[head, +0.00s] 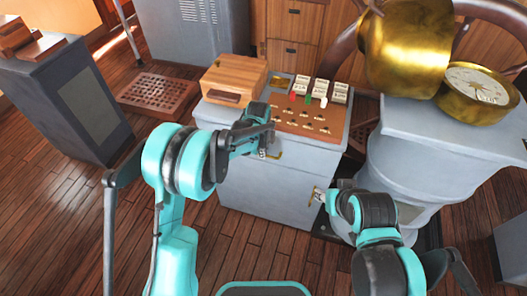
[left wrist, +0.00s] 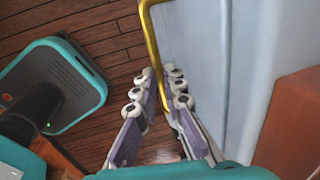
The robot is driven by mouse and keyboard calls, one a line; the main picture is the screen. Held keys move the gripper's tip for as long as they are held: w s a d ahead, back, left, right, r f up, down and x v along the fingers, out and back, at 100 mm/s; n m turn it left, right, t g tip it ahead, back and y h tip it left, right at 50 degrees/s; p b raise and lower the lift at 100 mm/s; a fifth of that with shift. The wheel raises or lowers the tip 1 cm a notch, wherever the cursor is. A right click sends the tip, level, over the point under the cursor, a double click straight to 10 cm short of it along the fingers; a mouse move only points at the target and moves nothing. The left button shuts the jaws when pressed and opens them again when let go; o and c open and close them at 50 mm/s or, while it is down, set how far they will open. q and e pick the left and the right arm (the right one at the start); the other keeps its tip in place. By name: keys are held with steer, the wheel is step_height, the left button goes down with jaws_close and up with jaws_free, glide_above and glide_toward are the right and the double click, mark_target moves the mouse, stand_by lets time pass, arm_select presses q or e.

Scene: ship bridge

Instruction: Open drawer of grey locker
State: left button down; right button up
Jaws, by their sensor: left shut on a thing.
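The grey locker (head: 262,192) stands in the middle of the head view, with its pale front facing me. A brass handle (head: 276,155) sits near the top of that front. My left gripper (head: 266,149) is at this handle. In the left wrist view the brass handle (left wrist: 151,40) runs down between the two fingers of my left gripper (left wrist: 160,100), which are closed around it. The grey front (left wrist: 208,60) is just right of the fingers. My right gripper (head: 322,196) is low, by the locker's right front edge; its fingers are too small to read.
A wooden box (head: 234,79) and a panel (head: 308,121) with switches and coloured tags lie on the locker top. A grey pedestal with a brass instrument (head: 477,92) stands close on the right. A dark cabinet (head: 65,98) is at left. Wooden floor (head: 60,200) is open in front.

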arm_select(q)
steer(key=s+a, duration=0.3)
steer(key=s, duration=0.8)
steer(key=s+a, duration=0.4)
steer(key=s, duration=0.7)
steer(key=shift+s+a+b, duration=0.2)
steer(key=shift+s+b, duration=0.15)
steer(key=shift+b, duration=0.05)
steer(key=c, duration=1.6)
jaws_free()
step_height(320, 180, up, 12)
steer(key=s, duration=0.2)
steer(key=shift+a, duration=0.35)
steer(key=shift+f, duration=0.1)
steer(key=s+a+r+n+t, duration=0.1)
steer(key=a+n, duration=0.4)
steer(key=n, duration=0.6)
steer(key=s+a+r+n+t, duration=0.1)
steer(key=a+r+n+t, duration=0.2)
steer(key=n, duration=0.7)
steer(key=shift+s+a+r+n+t+y, duration=0.4)
steer(key=shift+a+t, duration=0.2)
steer(key=shift+a, duration=0.45)
